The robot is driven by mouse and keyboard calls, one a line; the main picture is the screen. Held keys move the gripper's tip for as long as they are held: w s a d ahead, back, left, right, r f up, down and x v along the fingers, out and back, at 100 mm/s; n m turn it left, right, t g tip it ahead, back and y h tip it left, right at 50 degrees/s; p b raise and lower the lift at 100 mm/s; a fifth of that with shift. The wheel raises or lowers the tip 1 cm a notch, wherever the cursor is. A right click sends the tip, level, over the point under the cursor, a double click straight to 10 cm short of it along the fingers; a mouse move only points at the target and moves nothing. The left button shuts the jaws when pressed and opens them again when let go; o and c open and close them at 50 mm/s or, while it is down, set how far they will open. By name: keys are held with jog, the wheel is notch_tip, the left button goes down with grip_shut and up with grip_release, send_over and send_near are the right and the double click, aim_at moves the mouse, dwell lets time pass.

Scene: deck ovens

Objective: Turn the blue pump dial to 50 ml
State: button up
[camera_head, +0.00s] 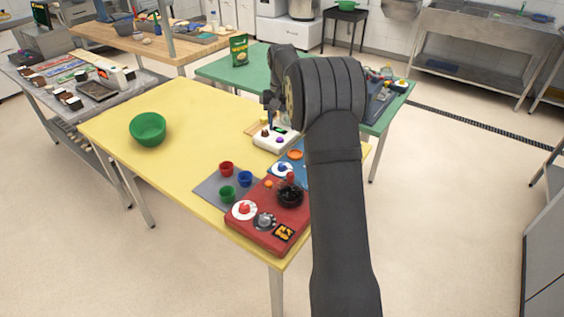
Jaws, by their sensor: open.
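The blue pump (299,153) sits on the yellow table, partly hidden behind my arm. A round white dial (282,170) with a small knob is on its near left part. Its scale marks are too small to read, so I cannot tell the setting. An orange round part (295,155) is on top of the pump. My gripper (269,117) is above a white device (276,138) just beyond the pump, apart from the dial. The gripper is small and dark in this view; it is open, and I see nothing held in it.
A red device (259,226) with knobs stands nearest, beside a grey mat (208,191) with red, blue and green cups. A green bowl (148,129) stands at the left of the yellow table (188,165).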

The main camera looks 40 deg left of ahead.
aim_at(282, 164)
notch_tip(282, 164, down, 17)
jog(key=shift+r, duration=0.2)
jog(key=shift+c, duration=0.2)
